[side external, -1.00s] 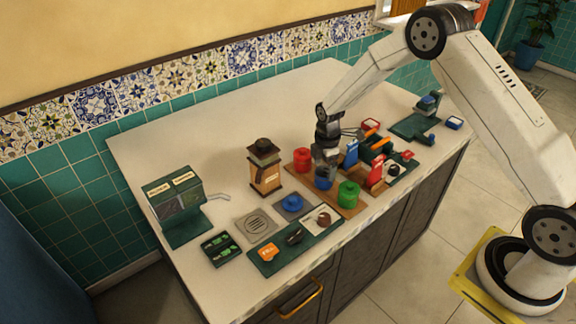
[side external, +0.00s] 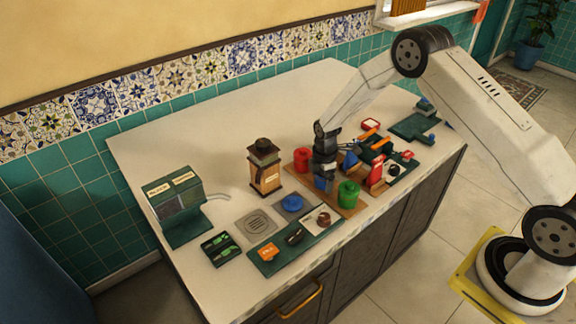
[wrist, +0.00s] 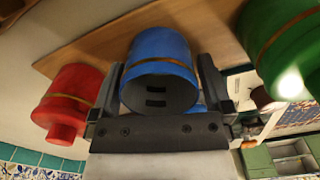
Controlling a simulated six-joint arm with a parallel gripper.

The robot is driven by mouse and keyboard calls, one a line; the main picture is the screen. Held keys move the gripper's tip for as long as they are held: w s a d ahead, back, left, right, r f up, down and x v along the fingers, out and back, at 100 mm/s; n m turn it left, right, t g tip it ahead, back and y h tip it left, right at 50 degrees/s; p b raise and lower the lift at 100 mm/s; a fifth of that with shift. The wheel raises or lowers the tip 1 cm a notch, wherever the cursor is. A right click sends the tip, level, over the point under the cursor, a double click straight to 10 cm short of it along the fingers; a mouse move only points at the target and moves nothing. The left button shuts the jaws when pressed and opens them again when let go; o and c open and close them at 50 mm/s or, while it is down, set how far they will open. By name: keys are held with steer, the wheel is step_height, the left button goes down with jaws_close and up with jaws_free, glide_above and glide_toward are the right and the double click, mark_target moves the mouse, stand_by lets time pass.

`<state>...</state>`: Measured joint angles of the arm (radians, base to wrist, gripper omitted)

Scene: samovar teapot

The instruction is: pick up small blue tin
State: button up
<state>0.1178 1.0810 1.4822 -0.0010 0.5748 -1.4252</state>
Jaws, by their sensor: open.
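The small blue tin (wrist: 160,55) stands on the wooden board (wrist: 110,38), with a thin gold band around it, between the red and green tins. In the wrist view it sits between the two fingers of my gripper (wrist: 163,88), which is open around it. I cannot tell whether either finger touches it. In the side view my gripper (side external: 324,178) is down at the tin and hides most of it; only a little blue (side external: 321,184) shows.
The red tin (side external: 303,160) is close behind left and the green tin (side external: 348,194) close in front right. A blue object (side external: 293,203) lies on a grey square. A wooden grinder (side external: 264,168) stands left. The back left counter (side external: 190,130) is clear.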

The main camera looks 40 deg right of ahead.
steer(key=c, duration=1.1)
steer(key=shift+r, duration=0.2)
steer(key=shift+r, duration=0.95)
steer(key=s+r, duration=0.3)
steer(key=s, duration=0.1)
steer(key=s+a+r, duration=0.1)
steer(key=s+r, duration=0.3)
steer(key=s, duration=0.1)
steer(key=s+r, duration=0.3)
steer(key=s, duration=0.2)
steer(key=shift+a+r, duration=0.15)
steer(key=shift+r, duration=0.2)
